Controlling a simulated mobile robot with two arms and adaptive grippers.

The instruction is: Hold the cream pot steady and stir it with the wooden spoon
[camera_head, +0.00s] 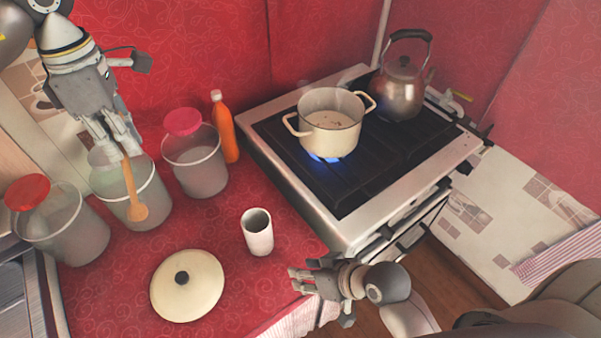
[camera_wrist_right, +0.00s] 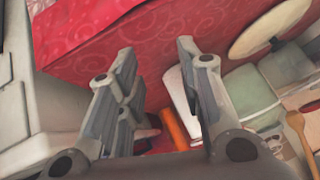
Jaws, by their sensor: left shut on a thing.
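The cream pot (camera_head: 331,133) stands upright on the stove over a blue flame, with its two side handles out and pale contents inside. My left gripper (camera_head: 117,140) is shut on the upper end of the wooden spoon (camera_head: 131,186). The spoon hangs bowl down at a clear jar (camera_head: 158,203); I cannot tell whether it is inside or in front. Its bowl also shows in the right wrist view (camera_wrist_right: 295,121). My right gripper (camera_head: 303,281) is open and empty near the counter's front edge, apart from the pot; its spread fingers show in the right wrist view (camera_wrist_right: 155,60).
A cream lid (camera_head: 205,285) with a black knob lies on the red counter (camera_head: 110,290). A white cup (camera_head: 258,235), an orange bottle (camera_head: 223,130) and red-lidded jars stand nearby. A metal kettle (camera_head: 398,95) stands behind the pot. The stove's front is clear.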

